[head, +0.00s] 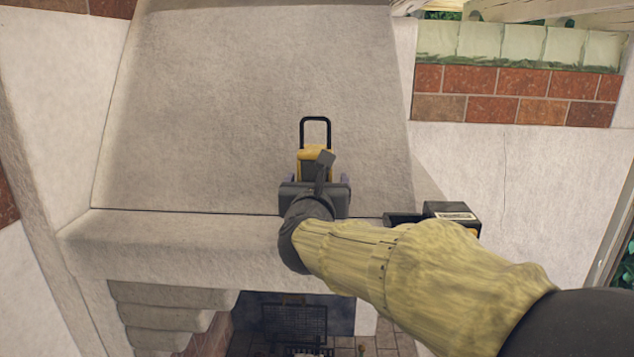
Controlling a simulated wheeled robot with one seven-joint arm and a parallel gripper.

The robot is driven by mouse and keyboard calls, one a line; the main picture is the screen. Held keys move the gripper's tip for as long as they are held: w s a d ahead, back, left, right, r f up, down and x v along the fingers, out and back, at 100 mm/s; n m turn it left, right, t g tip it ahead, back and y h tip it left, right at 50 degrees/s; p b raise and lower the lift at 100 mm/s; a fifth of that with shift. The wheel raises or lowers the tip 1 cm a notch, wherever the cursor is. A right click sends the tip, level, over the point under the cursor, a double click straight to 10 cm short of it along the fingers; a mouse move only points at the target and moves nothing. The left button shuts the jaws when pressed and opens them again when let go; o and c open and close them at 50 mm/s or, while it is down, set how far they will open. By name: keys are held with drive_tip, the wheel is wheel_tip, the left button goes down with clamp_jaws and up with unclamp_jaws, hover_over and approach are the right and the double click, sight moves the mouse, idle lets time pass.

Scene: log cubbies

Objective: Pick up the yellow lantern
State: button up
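The yellow lantern (313,157), with a black loop handle on top, stands upright in front of the sloping hood, above the mantel ledge. My gripper (315,185) is directly in front of it and hides its lower part. Small purple-grey parts of my gripper show on both sides of the lantern, but the fingertips are hidden. I cannot tell whether the fingers touch the lantern or are apart from it.
The pale stone ledge (170,240) runs below the hood (250,90). A black device (452,212) with a label and an orange part sits to the right, close behind my forearm. The ledge left of the lantern is clear. A fireplace opening (300,320) lies below.

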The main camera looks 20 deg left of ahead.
sight(316, 145)
drive_tip(key=shift+w+a, duration=0.3)
drive_tip(key=shift+w, duration=0.35)
drive_tip(key=shift+d, duration=0.1)
drive_tip(key=shift+r, duration=0.1)
drive_tip(key=c, duration=1.7)
drive_tip(key=shift+r, duration=5)
